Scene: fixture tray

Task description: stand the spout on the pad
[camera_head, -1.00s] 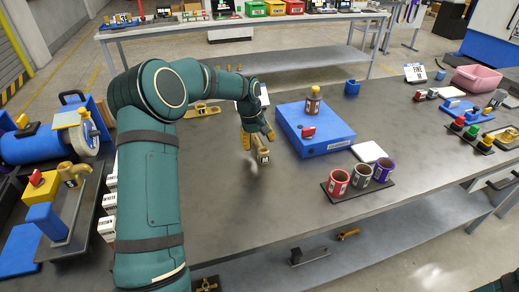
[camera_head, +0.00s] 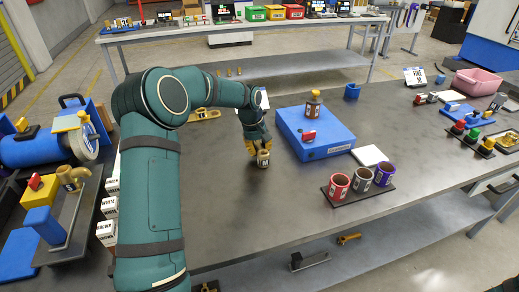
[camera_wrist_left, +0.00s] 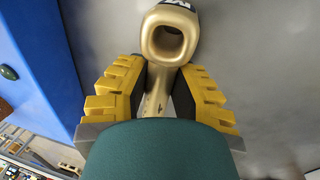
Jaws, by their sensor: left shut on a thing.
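The spout (camera_head: 263,159) is a short brass-coloured tube with a dark label and an open round mouth. My left gripper (camera_head: 255,147) is shut on it at the middle of the table, left of the blue box. In the left wrist view the spout's open mouth (camera_wrist_left: 168,40) faces the camera, and its narrower neck runs between the yellow fingers (camera_wrist_left: 157,100). Whether its base touches the table is unclear. The pad (camera_head: 370,154) is a flat white square on the table to the right, bare on top. My right gripper is out of view.
The blue box (camera_head: 315,132), with a bottle (camera_head: 313,103) and a red-topped part on it, stands between spout and pad. A dark tray (camera_head: 358,194) of three cups lies in front of the pad. Bare table lies in front of the spout.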

